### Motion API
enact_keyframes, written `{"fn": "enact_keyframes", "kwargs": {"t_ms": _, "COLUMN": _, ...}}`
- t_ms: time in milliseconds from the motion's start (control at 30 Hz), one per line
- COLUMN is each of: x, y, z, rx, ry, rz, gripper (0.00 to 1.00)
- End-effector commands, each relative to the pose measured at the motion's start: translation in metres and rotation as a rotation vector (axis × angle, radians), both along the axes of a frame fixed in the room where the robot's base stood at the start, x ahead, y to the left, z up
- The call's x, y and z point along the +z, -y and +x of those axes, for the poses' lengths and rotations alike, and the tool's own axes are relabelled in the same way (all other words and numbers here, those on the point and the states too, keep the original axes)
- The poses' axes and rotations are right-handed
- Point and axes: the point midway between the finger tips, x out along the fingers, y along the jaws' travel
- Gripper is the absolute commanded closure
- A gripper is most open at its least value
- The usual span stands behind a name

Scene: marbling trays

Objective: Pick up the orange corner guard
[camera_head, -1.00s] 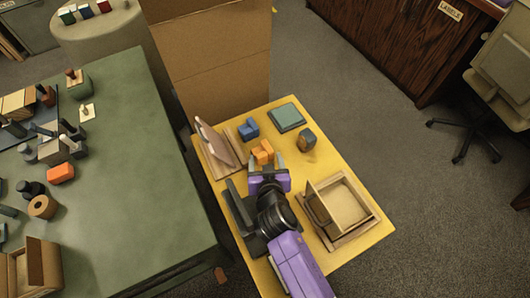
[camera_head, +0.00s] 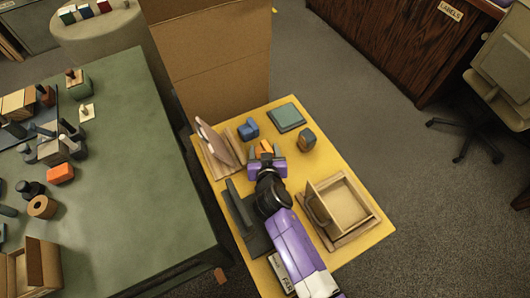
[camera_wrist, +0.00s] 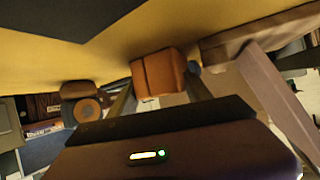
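The orange corner guard (camera_head: 264,146) lies on the yellow table, partly hidden by my gripper in the head view. My gripper (camera_head: 266,153) is low over the table, with one finger on each side of the guard. In the wrist view, the orange guard (camera_wrist: 158,73) shows between the tips of the two spread fingers (camera_wrist: 160,92). The fingers look open around it. I cannot tell whether either finger touches it.
A blue block (camera_head: 248,130) and teal square pad (camera_head: 287,117) lie beyond the guard. A dark faceted block (camera_head: 307,139) is to the right. An upright wooden rack (camera_head: 219,148) stands left, a grey stand (camera_head: 240,213) nearer. A wooden box (camera_head: 345,205) sits at right.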

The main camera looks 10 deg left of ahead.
Motion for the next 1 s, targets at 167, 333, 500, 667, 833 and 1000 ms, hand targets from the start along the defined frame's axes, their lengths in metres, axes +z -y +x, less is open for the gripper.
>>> {"fn": "enact_keyframes", "kwargs": {"t_ms": 167, "x": 0.000, "y": 0.000, "z": 0.000, "rx": 0.000, "ry": 0.000, "rz": 0.000, "gripper": 0.82}}
{"fn": "enact_keyframes", "kwargs": {"t_ms": 333, "x": 0.001, "y": 0.000, "z": 0.000, "rx": -0.001, "ry": 0.000, "rz": 0.000, "gripper": 0.82}}
{"fn": "enact_keyframes", "kwargs": {"t_ms": 500, "x": 0.009, "y": 0.001, "z": 0.000, "rx": -0.002, "ry": 0.001, "rz": 0.000, "gripper": 0.82}}
{"fn": "enact_keyframes", "kwargs": {"t_ms": 667, "x": 0.034, "y": 0.001, "z": 0.000, "rx": -0.002, "ry": 0.002, "rz": 0.003, "gripper": 0.82}}
{"fn": "enact_keyframes", "kwargs": {"t_ms": 833, "x": 0.080, "y": 0.000, "z": 0.000, "rx": -0.001, "ry": 0.005, "rz": 0.004, "gripper": 0.82}}
{"fn": "enact_keyframes", "kwargs": {"t_ms": 1000, "x": 0.128, "y": 0.000, "z": 0.000, "rx": -0.001, "ry": 0.006, "rz": 0.003, "gripper": 0.82}}
